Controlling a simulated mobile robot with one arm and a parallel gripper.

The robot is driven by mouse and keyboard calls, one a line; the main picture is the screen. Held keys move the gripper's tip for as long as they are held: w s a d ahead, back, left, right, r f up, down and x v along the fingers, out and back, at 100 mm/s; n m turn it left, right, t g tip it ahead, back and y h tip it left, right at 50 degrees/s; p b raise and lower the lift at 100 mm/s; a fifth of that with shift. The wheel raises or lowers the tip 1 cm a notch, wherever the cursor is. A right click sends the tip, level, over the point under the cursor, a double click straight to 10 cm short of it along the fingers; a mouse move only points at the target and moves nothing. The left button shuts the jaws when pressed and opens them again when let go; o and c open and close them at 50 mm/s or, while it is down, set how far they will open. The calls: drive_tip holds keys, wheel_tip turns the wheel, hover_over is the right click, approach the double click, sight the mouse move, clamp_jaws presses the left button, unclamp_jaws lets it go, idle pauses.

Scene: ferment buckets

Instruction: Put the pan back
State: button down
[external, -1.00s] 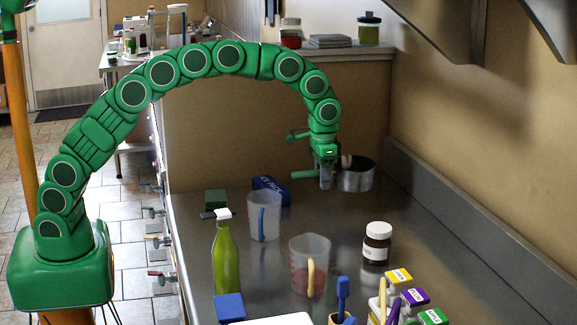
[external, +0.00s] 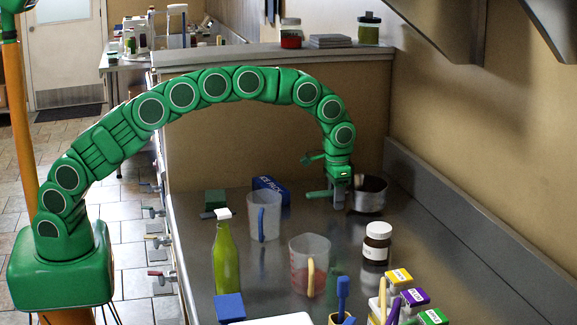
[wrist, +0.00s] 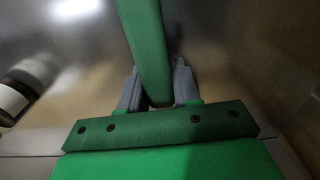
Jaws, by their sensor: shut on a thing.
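The pan (external: 370,201) is a small metal pot at the back right of the steel counter (external: 420,260). A tan piece shows at its rim, and I cannot tell what it is. My gripper (external: 338,204) is at the left side of the pan, pointing down. A green handle (external: 316,195) sticks out to the left of my fingers. In the wrist view the green handle (wrist: 150,45) runs between my two grey fingers, which are shut on it. The pan's bowl is not clear in the wrist view. I cannot tell whether the pan touches the counter.
A brown jar (external: 377,249) with a white lid stands in front of the pan. Two measuring jugs (external: 263,215) (external: 310,272), a green bottle (external: 227,260) and a blue box (external: 268,188) stand left. The wall-side counter strip is clear.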

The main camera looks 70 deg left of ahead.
drive_tip(key=shift+f, duration=0.8)
drive_tip(key=shift+f, duration=0.1)
drive_tip(key=c, duration=0.8)
unclamp_jaws()
wheel_tip(320, 180, up, 12)
drive_tip(key=shift+r, duration=0.1)
